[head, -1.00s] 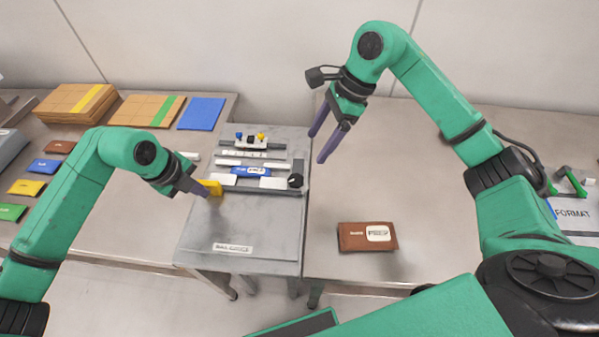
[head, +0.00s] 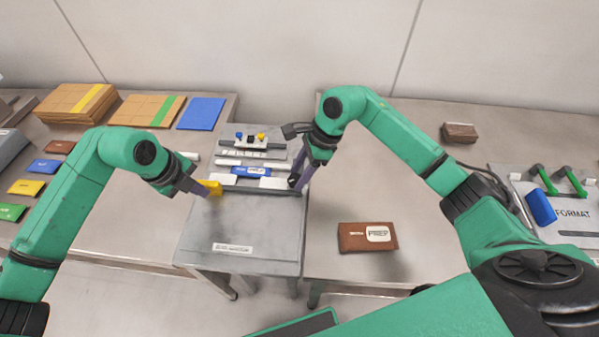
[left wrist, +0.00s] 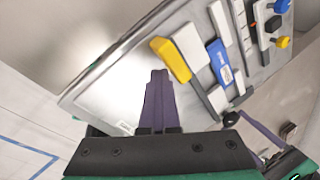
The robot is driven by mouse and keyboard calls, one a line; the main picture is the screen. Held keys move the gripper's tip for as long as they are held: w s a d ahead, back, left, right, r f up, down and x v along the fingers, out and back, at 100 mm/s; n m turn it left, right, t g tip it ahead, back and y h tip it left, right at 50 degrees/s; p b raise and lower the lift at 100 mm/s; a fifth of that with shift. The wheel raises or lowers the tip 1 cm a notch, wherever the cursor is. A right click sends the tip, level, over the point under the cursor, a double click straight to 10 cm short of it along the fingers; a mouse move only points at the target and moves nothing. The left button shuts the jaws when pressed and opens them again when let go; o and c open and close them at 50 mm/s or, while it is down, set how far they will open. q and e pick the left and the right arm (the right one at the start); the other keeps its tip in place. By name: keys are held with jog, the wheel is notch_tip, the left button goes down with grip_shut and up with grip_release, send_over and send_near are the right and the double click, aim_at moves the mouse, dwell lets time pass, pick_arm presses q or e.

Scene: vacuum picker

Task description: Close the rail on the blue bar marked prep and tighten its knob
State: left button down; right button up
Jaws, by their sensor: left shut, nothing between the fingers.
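The grey fixture plate (head: 240,225) carries a blue bar (head: 248,172) with a white label, lying along a grey rail (head: 255,189) with white pads. A yellow handle (head: 213,187) is at the rail's left end, and it shows in the left wrist view (left wrist: 171,60). A black knob (head: 293,180) is at the right end, partly hidden; the left wrist view shows it too (left wrist: 231,119). My left gripper (head: 203,193) is shut and empty beside the yellow handle; whether they touch is unclear. My right gripper (head: 301,181) is down at the knob; its grip is unclear.
A brown packet marked PREP (head: 367,237) lies on the right table. Farther right are a FORMAT board with green handles, a blue block (head: 541,207) and another brown packet (head: 460,132). Cardboard stacks (head: 78,103) and coloured packets lie left. Small knobs stand behind the blue bar.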

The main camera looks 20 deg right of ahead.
grip_shut()
